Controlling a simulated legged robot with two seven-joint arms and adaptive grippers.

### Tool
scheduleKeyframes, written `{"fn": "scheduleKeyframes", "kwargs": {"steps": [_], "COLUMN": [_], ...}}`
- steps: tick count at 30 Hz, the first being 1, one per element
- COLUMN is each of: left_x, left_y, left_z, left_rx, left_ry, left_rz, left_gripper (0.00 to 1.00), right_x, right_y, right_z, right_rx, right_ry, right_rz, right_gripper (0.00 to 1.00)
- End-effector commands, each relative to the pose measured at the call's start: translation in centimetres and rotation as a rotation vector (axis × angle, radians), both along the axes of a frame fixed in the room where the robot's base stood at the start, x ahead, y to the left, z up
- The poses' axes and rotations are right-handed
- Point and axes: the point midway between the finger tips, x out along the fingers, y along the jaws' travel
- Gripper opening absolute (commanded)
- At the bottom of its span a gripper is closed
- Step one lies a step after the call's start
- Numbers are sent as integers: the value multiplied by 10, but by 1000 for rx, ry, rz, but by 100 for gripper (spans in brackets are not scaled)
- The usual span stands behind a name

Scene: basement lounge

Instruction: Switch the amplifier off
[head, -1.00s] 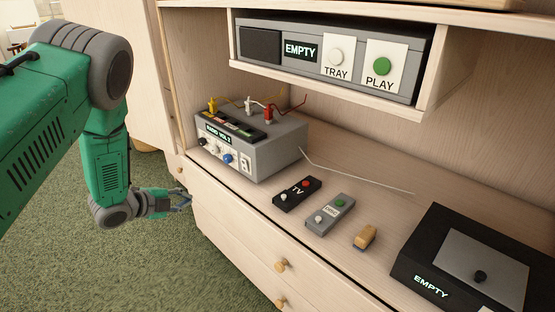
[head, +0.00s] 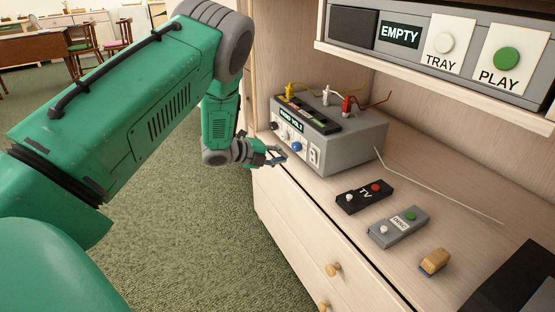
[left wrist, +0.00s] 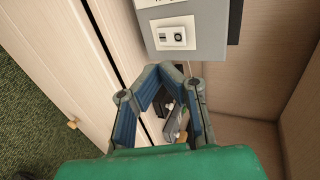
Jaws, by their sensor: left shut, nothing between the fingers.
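The amplifier (head: 352,142) is a grey box on the cabinet top, with a lit display reading "RADIO" and a volume, front knobs and coloured plugs on top. Its white switch plate (head: 314,157) is at the right end of the front face. In the left wrist view the amplifier (left wrist: 208,28) is at the top, with the switch plate (left wrist: 177,38) just beyond the fingers. My left gripper (head: 279,156) is shut and empty, in front of the lower front face, left of the switch. It also shows in the left wrist view (left wrist: 172,69). Contact cannot be told.
A player (head: 460,50) sits on the shelf above. A black box (head: 515,285) is at lower right. Green carpet (head: 190,240) is clear.

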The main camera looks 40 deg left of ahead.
Motion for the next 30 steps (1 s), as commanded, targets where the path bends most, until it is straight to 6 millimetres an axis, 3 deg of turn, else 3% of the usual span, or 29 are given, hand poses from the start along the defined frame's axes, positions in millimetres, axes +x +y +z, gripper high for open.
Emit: {"fn": "scheduleKeyframes", "kwargs": {"steps": [7,12,18,30], "left_x": [45,69,81,84], "left_y": [-20,-29,-33,-35], "left_z": [-26,-21,-19,-17], "left_rx": [1,0,0,0], "left_ry": [-1,-3,-1,1], "left_rz": [-2,0,0,0], "left_gripper": [0,0,0,0], "right_x": [0,0,0,0], "right_y": [0,0,0,0], "right_z": [-23,-31,-35,-31], "right_rx": [0,0,0,0], "right_ry": [0,0,0,0], "right_rz": [0,0,0,0], "right_gripper": [40,40,40,40]}}
